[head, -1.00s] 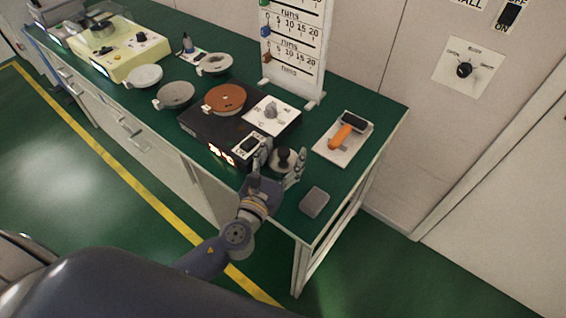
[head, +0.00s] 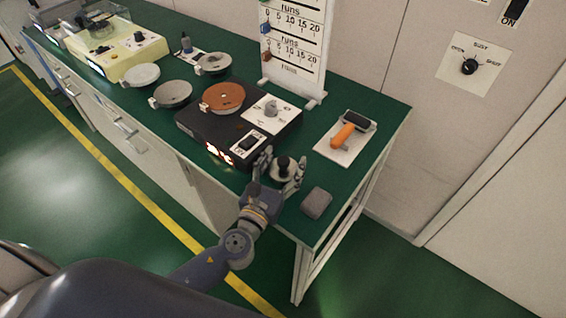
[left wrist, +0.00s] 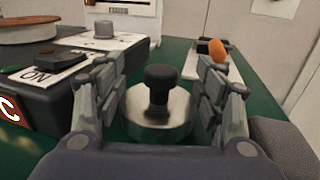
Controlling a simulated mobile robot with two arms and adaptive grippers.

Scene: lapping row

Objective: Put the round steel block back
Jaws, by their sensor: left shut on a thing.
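The round steel block (head: 284,175) is a short steel cylinder with a black knob on top. It stands upright on the green bench top, right of the black hotplate unit's front corner. In the left wrist view the steel block (left wrist: 158,112) sits between the two fingers, its knob upright. My left gripper (head: 280,172) is around the block with a finger on each side, shut on it. In the left wrist view the gripper (left wrist: 160,105) shows small apparent gaps beside the steel. My right gripper is not in view.
The black hotplate unit (head: 207,133) with a brown disc (head: 223,97) is close left of the gripper. A grey block (head: 316,202) lies just right of it, near the bench edge. A white plate with an orange-handled tool (head: 343,135) lies behind. Several grey dishes stand farther left.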

